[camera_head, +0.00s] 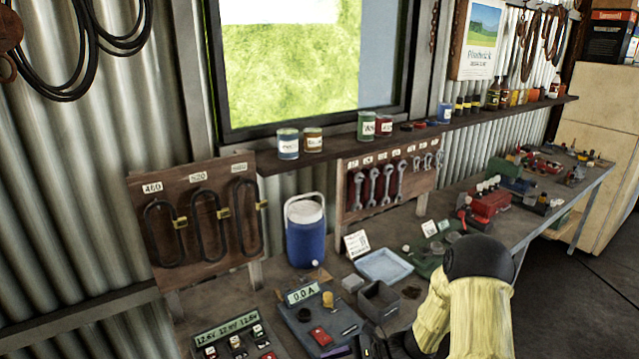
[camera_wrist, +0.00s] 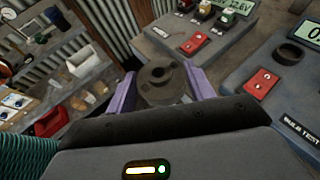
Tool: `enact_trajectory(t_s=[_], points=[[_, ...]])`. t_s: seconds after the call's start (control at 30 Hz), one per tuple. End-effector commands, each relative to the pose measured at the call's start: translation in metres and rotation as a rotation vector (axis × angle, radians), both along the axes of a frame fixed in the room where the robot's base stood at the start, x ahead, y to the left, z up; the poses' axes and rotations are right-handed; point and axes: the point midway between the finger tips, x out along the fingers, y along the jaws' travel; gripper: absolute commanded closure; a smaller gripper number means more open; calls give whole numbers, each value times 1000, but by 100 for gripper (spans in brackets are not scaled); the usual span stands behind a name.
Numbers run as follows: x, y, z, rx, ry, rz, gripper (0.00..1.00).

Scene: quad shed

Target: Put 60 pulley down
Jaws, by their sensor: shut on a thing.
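The pulley (camera_wrist: 163,88) is a dark grey, round piece with a hole in its raised hub. In the wrist view it sits between the two purple fingers of my gripper (camera_wrist: 160,76), which is shut on it. No number is readable on it. In the head view only part of my gripper (camera_head: 340,350) shows at the bottom edge, with a bit of purple finger; the pulley cannot be made out there. What lies directly under the pulley is hidden by the hand.
A tester marked 0.0 A (camera_head: 312,318) and a 12.6V meter box (camera_head: 235,340) stand on the bench. A belt board (camera_head: 200,215) stands left. Some bare bench shows between the units.

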Motion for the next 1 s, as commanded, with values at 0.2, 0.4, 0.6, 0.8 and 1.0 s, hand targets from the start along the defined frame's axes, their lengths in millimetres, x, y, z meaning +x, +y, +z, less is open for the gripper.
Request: enact_trajectory(t_s=[0.2, 0.4, 0.6, 0.8, 1.0], points=[[5, -23, -15, 1, 5, -136, 74], [8, -54, -35, 3, 6, -304, 74], [4, -98, -64, 3, 9, -527, 74], [-1, -119, -77, 4, 2, -632, 74], [-1, -122, -78, 2, -1, -639, 74]])
